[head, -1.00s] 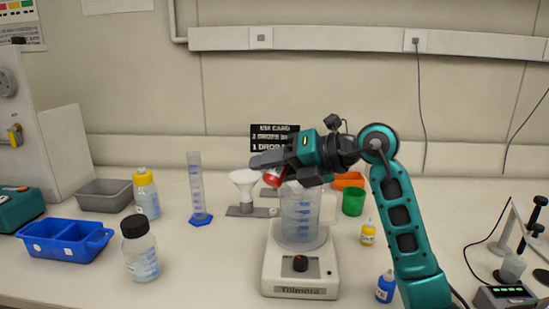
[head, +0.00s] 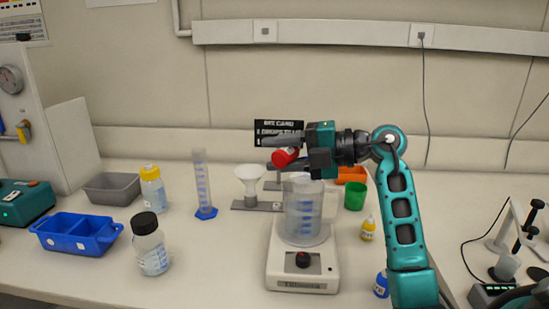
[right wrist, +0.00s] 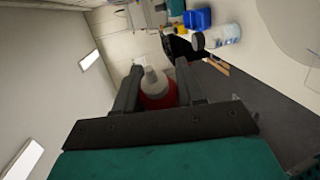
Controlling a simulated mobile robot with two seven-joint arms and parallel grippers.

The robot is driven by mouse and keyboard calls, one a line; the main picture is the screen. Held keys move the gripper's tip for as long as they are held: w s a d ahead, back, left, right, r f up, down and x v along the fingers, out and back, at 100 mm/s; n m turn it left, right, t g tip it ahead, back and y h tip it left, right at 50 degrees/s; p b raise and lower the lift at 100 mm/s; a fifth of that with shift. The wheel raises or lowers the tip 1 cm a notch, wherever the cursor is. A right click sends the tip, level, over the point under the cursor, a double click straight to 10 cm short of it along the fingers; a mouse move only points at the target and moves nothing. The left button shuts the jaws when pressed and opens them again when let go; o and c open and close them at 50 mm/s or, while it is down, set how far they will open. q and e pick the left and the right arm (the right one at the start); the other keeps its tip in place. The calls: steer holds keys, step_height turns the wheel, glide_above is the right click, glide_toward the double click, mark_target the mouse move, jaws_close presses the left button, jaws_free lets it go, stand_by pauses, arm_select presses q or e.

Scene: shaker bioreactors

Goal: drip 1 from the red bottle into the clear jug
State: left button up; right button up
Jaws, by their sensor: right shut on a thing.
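My right gripper (head: 284,149) is shut on the red bottle (head: 284,158), which lies tilted between its fingers above the clear jug. In the right wrist view the red bottle (right wrist: 158,92) sits between the two dark fingers, with its pale nozzle pointing away from the palm. The clear jug (head: 306,215) stands upright on a white scale (head: 300,268), with blue markings on its side. The bottle is above the jug's left part and apart from its rim. I cannot tell any liquid in the jug. My left gripper is not in view.
A funnel on a stand (head: 248,178) and a measuring cylinder (head: 202,185) stand left of the jug. A green cup (head: 355,195), yellow dropper bottle (head: 367,228) and blue bottle (head: 381,284) stand right. Black-capped (head: 150,245) and yellow-capped (head: 152,190) bottles and a blue tray (head: 75,235) are further left.

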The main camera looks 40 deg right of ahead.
steer(key=shift+w+d+r+m+t+y, duration=0.25)
steer(key=shift+d+r+m+y, duration=0.15)
steer(key=shift+d+m, duration=0.35)
steer(key=shift+w+d+r+m+t+y, duration=0.15)
steer(key=shift+w+d+r+m+y, duration=0.2)
steer(key=shift+d+m, duration=0.4)
steer(key=shift+s+a+r, duration=0.1)
steer(key=shift+a, duration=0.05)
steer(key=shift+d+r+m+t+y, duration=0.2)
steer(key=shift+r+m+t, duration=0.1)
steer(key=shift+m, duration=0.5)
steer(key=shift+d+r+m+t+y, duration=0.1)
steer(key=shift+r+m+t+y, duration=0.15)
steer(key=shift+m, duration=0.55)
steer(key=shift+a, duration=0.1)
steer(key=n, duration=0.1)
steer(key=r+n+g+h, duration=0.1)
steer(key=n, duration=0.1)
